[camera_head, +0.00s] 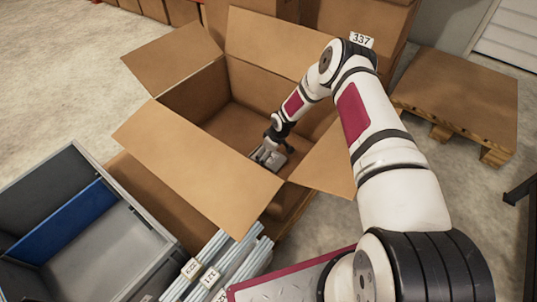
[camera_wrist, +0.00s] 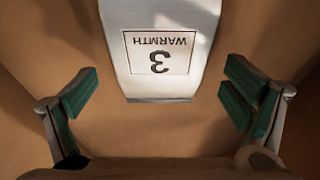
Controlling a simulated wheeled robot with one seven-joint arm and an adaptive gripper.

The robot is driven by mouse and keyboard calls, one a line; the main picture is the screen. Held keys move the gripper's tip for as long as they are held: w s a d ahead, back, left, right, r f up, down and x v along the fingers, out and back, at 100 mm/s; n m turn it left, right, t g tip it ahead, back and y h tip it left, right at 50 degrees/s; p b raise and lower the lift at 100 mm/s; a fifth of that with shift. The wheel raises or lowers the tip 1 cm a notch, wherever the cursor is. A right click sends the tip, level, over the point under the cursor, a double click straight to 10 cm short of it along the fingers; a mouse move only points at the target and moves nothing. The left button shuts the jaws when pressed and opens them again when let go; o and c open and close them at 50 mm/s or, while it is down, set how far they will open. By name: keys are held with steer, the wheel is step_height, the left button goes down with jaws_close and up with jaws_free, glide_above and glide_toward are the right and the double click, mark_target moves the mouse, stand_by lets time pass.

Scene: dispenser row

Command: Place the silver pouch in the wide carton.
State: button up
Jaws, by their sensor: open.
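The wide carton (camera_head: 200,158) stands open with its flaps spread, in the middle of the head view. My gripper (camera_head: 270,150) reaches down inside it, close to the floor of the carton. The silver pouch (camera_wrist: 162,86), with a label reading "3 WARMTH" upside down, lies on brown cardboard in the wrist view. My gripper's green-padded fingers (camera_wrist: 162,98) are spread wide, one on each side of the pouch's near end, with clear gaps to both. In the head view my gripper partly hides the grey shape at its tip.
A grey bin (camera_head: 75,165) with a blue divider (camera_head: 65,222) stands at the left. Several pale labelled packs (camera_head: 225,262) lie in front of the carton. A wooden pallet (camera_head: 460,95) is at the right, and stacked cartons (camera_head: 355,18) stand behind. Carton walls and flaps surround my forearm.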

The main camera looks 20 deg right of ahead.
steer(key=p+v, duration=0.4)
steer(key=v, duration=0.7)
step_height(320, 180, up, 22)
steer(key=m+h, duration=0.1)
steer(key=h, duration=0.1)
glide_above(274, 160)
steer(key=s+d, duration=0.2)
steer(key=s, duration=0.1)
steer(key=s+r+m+g+h, duration=0.1)
steer(key=s+r, duration=0.5)
steer(key=r, duration=0.3)
steer(key=s+r+m+h, duration=0.1)
steer(key=s+r, duration=0.5)
steer(key=r, duration=0.2)
steer(key=s+a+r+m, duration=0.1)
steer(key=s+r, duration=0.4)
steer(key=s, duration=0.3)
steer(key=s+a+r+m, duration=0.2)
steer(key=s+r, duration=0.3)
steer(key=s, duration=0.3)
steer(key=s+a+m+g+y, duration=0.1)
steer(key=s+a+y, duration=0.1)
steer(key=s, duration=1.5)
steer(key=shift+a+m, duration=0.35)
steer(key=shift+m, duration=0.05)
